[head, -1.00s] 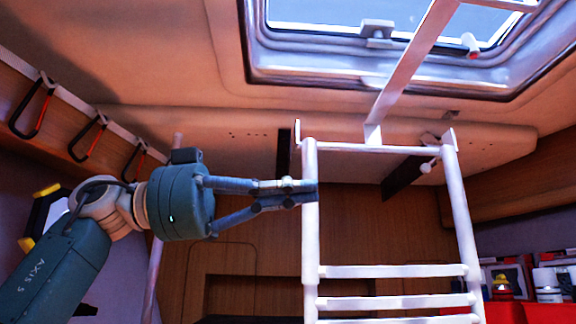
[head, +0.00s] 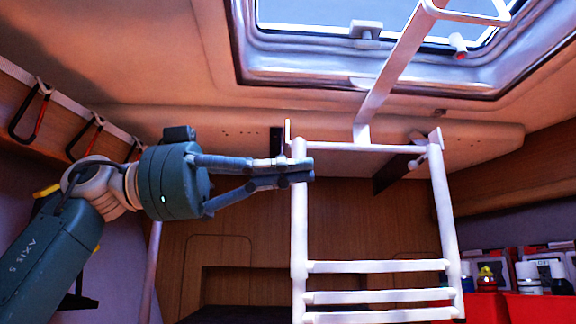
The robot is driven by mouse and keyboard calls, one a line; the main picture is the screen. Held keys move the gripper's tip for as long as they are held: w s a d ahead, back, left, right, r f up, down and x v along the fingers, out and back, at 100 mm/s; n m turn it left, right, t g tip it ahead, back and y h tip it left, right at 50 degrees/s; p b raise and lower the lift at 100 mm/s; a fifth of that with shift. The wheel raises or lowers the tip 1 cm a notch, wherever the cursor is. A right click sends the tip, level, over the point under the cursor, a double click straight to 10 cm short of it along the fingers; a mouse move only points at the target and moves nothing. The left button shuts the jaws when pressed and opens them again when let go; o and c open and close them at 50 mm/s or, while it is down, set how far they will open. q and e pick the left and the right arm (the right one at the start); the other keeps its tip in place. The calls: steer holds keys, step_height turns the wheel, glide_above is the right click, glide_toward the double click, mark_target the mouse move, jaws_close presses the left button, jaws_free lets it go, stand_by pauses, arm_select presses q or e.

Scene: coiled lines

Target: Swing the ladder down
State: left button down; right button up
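The white ladder (head: 299,225) stands in front of me, with two rails and several rungs. A white bar (head: 392,78) rises from its top crosspiece toward the roof hatch and ends in a white loop (head: 470,15). My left gripper (head: 312,170) is at the upper left rail, just below the top crosspiece. Its two fingers lie close together and cross in front of the rail. I cannot tell whether the rail is clamped between them. The ladder's lower end is out of the picture. My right gripper is not in view.
The roof hatch (head: 290,77) is overhead at the upper right. Black hooks with red strips (head: 30,113) hang along the left wall. Red bins (head: 523,306) with bottles stand at the lower right. A pale pole (head: 153,265) stands left of the ladder.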

arm_select(q)
steer(key=a, duration=1)
steer(key=shift+a+f, duration=0.25)
steer(key=shift+f, duration=0.15)
